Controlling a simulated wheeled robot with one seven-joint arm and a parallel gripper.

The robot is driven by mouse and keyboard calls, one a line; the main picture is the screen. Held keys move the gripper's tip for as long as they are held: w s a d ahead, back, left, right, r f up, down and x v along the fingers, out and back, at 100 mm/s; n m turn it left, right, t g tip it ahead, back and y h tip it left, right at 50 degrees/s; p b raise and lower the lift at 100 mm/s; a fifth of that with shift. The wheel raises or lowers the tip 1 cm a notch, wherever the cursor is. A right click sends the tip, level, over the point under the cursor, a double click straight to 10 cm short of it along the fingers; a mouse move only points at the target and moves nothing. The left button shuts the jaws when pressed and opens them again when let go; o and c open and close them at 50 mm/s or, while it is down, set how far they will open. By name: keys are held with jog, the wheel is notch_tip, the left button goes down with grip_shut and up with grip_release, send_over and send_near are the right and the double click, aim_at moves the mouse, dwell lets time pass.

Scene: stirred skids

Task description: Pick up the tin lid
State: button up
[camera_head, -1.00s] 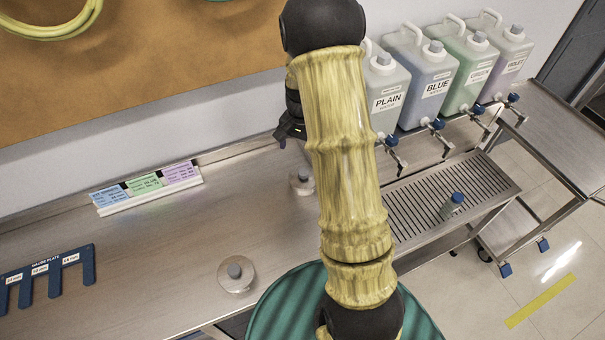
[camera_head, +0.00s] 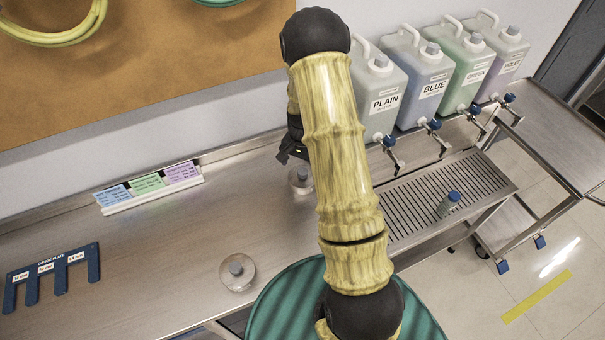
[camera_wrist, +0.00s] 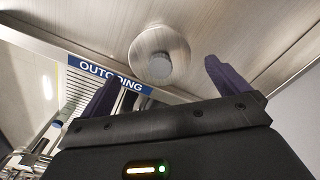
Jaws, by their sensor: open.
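Two round metal lids with grey knobs are on the steel counter in the head view. One tin lid (camera_head: 299,183) is at the back, partly hidden by my arm. The other lid (camera_head: 237,273) is nearer the front edge. My gripper (camera_head: 291,150) is just above and behind the back lid in the head view. In the wrist view, my gripper (camera_wrist: 161,78) is open and empty. A round lid (camera_wrist: 148,42) with its knob shows beyond and between the fingers, apart from them.
Labelled jugs (camera_head: 420,75) with taps stand at the back right. An OUTGOING label (camera_wrist: 108,75) shows in the wrist view.

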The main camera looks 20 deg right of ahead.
aim_at(303, 171)
jog(key=shift+f+p, duration=0.45)
jog(key=shift+f, duration=1.2)
jog(key=c, duration=0.8)
